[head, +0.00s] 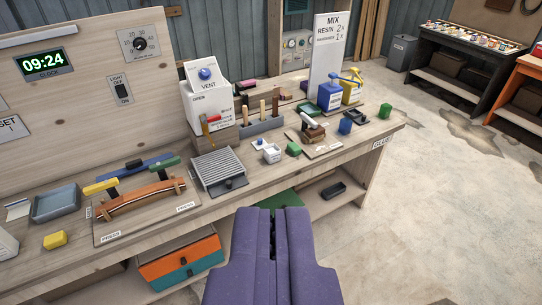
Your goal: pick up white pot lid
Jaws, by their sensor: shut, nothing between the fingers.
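A small white pot (272,153) stands on the wooden workbench (225,205), right of the grey ribbed plate. A small pale piece with a blue spot (259,143) lies just behind and left of it; it may be the white pot lid, but it is too small to be sure. My purple gripper (271,214) is at the bottom middle, in front of the bench edge. Its two fingers are shut together with nothing between them. It is apart from the pot and the pale piece.
A ribbed grey plate (218,170) and a tool block (262,126) are near the pot. The white VENT box (205,98) stands behind. A curved wooden piece (140,196) is in the press at left. Open floor (440,210) lies right.

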